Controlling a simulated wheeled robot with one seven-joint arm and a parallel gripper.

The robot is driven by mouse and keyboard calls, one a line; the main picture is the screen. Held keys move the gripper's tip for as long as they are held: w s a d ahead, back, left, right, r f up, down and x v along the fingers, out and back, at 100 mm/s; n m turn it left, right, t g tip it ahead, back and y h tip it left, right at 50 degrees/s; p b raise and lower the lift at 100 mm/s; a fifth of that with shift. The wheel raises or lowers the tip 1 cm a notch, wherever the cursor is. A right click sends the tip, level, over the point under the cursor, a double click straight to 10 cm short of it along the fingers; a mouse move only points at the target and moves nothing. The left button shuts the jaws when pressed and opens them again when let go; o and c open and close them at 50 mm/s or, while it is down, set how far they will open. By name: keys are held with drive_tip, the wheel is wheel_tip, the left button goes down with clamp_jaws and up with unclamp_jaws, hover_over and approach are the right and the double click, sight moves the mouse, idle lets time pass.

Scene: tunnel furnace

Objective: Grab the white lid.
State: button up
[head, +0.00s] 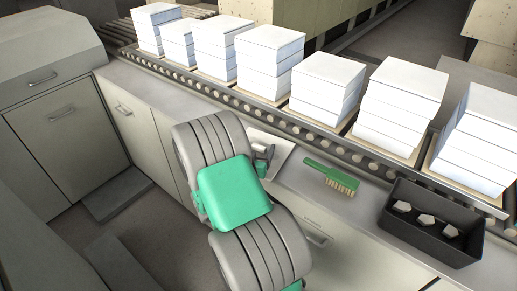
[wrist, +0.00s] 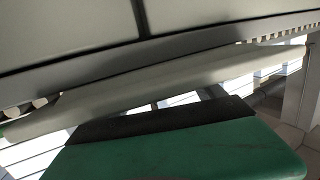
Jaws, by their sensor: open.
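A flat, pale white piece (head: 282,150), which looks like the white lid, lies on the grey counter beside the conveyor in the head view. My arm and gripper partly hide it. My gripper (head: 264,158) is over its near left part, with its jaws open. In the wrist view a long, pale plate edge (wrist: 180,78) crosses the picture at a slant, probably the same lid. A green part of mine with a dark strip fills the bottom of that view. I cannot tell whether the jaws touch the lid.
Several stacks of white blocks (head: 327,80) stand on the roller conveyor (head: 262,103) behind the counter. A green-handled brush (head: 330,175) lies right of the lid. A black bin (head: 428,240) with several pale pieces stands further right. Cabinets (head: 50,110) stand at the left.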

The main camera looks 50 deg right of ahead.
drive_tip(key=shift+w+d+f, duration=0.1)
drive_tip(key=shift+w+d, duration=0.05)
drive_tip(key=shift+d, duration=0.3)
drive_tip(key=shift+c, duration=0.5)
clamp_jaws()
